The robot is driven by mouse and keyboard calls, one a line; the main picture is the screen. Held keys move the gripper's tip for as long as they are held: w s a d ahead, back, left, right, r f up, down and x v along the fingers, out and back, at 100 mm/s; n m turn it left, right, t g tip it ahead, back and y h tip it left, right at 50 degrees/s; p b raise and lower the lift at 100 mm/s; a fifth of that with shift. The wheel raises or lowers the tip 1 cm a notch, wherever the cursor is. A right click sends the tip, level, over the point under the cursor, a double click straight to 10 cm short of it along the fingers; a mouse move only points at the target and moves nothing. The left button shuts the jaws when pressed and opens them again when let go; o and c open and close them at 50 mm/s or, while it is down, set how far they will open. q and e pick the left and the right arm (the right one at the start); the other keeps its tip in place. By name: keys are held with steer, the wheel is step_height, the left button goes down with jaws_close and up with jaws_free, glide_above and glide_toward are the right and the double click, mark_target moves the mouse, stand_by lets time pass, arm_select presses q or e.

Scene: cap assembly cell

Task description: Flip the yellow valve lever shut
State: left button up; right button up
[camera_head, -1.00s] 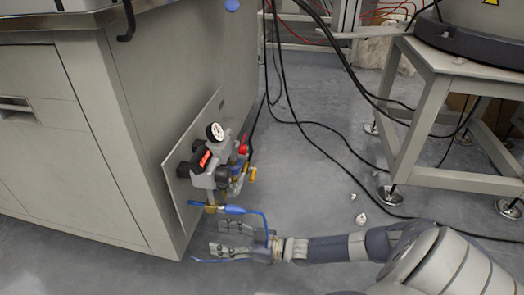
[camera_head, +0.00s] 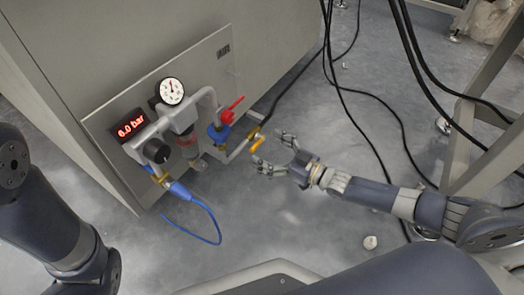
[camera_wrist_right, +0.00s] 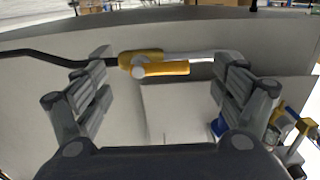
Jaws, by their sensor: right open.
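The yellow valve lever (camera_head: 257,144) is on a brass-coloured valve at the right end of the pipework, low beside the grey cabinet. In the right wrist view the lever (camera_wrist_right: 166,68) lies roughly along the grey pipe, just below it. My right gripper (camera_head: 272,153) is open, just right of the lever in the head view, with its fingers pointing towards it. In the wrist view the lever shows between the two spread fingers (camera_wrist_right: 163,75), and neither finger visibly touches it. My left arm shows at the left edge; its gripper is out of view.
A panel (camera_head: 105,122) carries a round gauge (camera_head: 171,91), a red "6.0 bar" display (camera_head: 131,124), a red handle (camera_head: 232,108) and a blue hose (camera_head: 205,213). A black cable (camera_head: 295,82) runs from the valve. A stand (camera_head: 480,125) is at the right. Floor around my gripper is mostly clear.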

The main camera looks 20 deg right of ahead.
mark_target(257, 143)
steer(key=shift+b+x, duration=0.4)
steer(key=shift+x, duration=0.75)
steer(key=c, duration=1.1)
steer(key=shift+d, duration=0.1)
